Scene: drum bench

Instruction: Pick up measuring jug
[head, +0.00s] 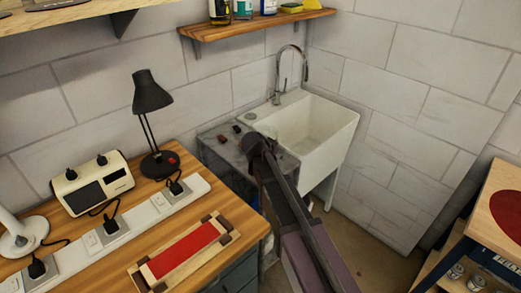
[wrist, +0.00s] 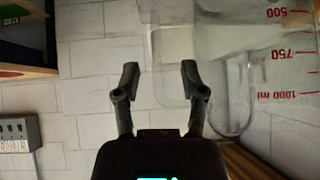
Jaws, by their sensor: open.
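The measuring jug (wrist: 280,70) is clear, with red marks reading 500, 750 and 1000 ml, and fills the right side of the wrist view, cut off by the frame edge. Its markings run downward in that view. A clear rounded loop, seemingly its handle (wrist: 234,132), lies just right of my gripper's right finger. My gripper (wrist: 160,80) is open, with wall tiles and faint clear glass behind the gap between its fingers. I cannot tell whether the right finger touches the jug. In the head view I cannot make out the jug; my arm reaches toward the sink corner.
A white sink (head: 318,125) with a tap stands against the wall. A wooden shelf (head: 255,28) with bottles hangs above it. The wooden bench (head: 125,200) at left holds a black lamp (head: 152,100), a power strip (head: 150,213) and a red-topped block (head: 183,250). Another table (head: 490,205) stands right.

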